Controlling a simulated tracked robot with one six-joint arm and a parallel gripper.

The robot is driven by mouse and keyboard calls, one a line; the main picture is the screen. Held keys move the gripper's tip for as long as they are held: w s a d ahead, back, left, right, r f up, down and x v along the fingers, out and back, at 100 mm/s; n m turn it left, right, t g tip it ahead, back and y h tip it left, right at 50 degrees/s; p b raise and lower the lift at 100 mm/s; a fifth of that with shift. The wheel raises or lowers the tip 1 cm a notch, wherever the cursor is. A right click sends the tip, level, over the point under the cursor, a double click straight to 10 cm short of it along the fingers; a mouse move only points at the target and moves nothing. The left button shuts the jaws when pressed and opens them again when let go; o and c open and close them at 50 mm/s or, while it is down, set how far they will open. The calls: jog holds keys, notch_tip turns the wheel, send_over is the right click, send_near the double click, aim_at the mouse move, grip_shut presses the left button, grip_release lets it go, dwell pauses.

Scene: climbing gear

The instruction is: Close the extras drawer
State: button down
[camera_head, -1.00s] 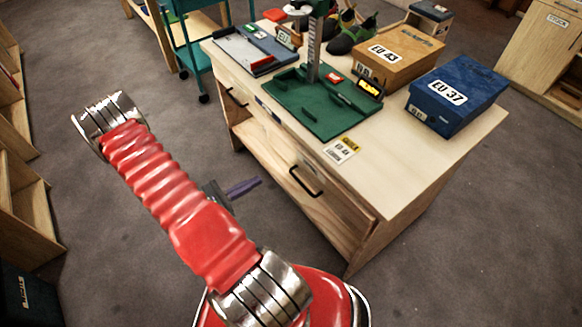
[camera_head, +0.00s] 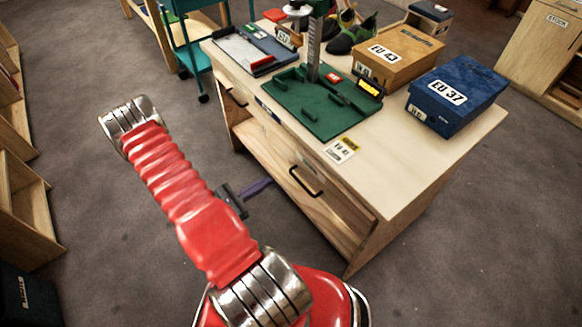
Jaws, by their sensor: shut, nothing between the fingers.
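A light wooden bench (camera_head: 440,165) fills the middle right. A drawer front (camera_head: 330,205) with a black handle (camera_head: 306,181) is at its right, near end; it looks close to flush, but I cannot tell whether it stands slightly out. A second black handle (camera_head: 236,98) shows at the bench's far left end. No label reading "extras" is legible. My gripper (camera_head: 262,185) shows only partly beyond my red arm, as a dark body with slim purple-grey fingers. It is shut and empty, left of the near handle and apparently apart from it.
On the bench top are a green measuring board (camera_head: 322,115), a blue EU 37 box (camera_head: 455,95), a brown EU 43 box (camera_head: 398,55), green shoes (camera_head: 350,35) and a grey tray (camera_head: 245,50). An open shelf is under the bench. Grey floor is clear at left and front right.

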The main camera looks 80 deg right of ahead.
aim_at(299, 161)
jog(key=shift+x, duration=5.85)
jog(key=shift+d, duration=0.15)
